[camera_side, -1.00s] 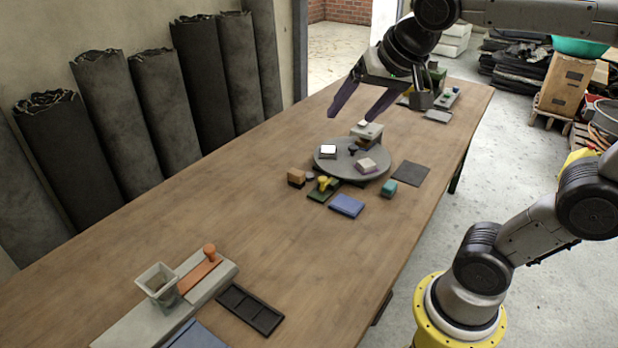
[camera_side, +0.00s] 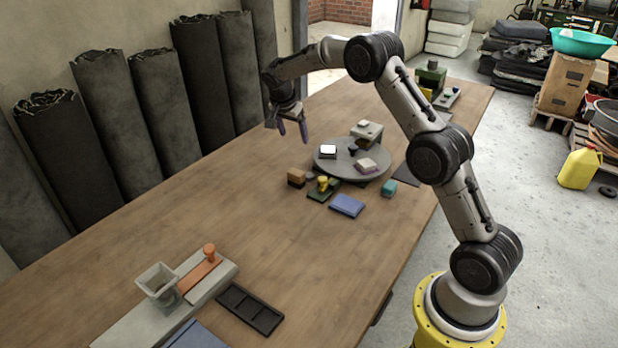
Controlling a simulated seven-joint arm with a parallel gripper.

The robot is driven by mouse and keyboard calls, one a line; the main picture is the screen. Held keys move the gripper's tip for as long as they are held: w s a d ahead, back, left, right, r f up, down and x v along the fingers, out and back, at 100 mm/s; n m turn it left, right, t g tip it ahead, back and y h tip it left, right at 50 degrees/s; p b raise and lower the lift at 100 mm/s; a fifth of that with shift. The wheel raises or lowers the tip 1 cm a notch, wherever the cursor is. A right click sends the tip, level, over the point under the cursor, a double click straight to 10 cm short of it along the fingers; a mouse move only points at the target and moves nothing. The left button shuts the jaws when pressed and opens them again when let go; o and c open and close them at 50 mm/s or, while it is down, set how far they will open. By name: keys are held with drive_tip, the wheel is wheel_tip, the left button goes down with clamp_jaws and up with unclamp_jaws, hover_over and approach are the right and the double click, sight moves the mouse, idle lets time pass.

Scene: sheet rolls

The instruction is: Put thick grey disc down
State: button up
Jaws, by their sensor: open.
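A large grey disc (camera_side: 341,167) lies flat towards the far part of the wooden table. On it are a white-topped block (camera_side: 328,152), a small dark piece (camera_side: 353,149) and a pale block with a purplish base (camera_side: 366,165). A light grey block (camera_side: 367,132) is at its back edge; whether it stands on the disc or behind it I cannot tell. My gripper (camera_side: 293,136) is to the left of the disc, fingers pointing down.
A tan block (camera_side: 297,178), a green block with a yellow piece (camera_side: 323,189), a blue block (camera_side: 346,206) and a teal block (camera_side: 389,188) lie near the disc. A black tray (camera_side: 250,309) and a grey cup (camera_side: 158,285) are in front. The table's middle left is clear.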

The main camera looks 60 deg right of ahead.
drive_tip(key=g, duration=0.1)
approach(309, 175)
drive_tip(key=shift+x, duration=4.05)
drive_tip(key=shift+w, duration=0.1)
clamp_jaws()
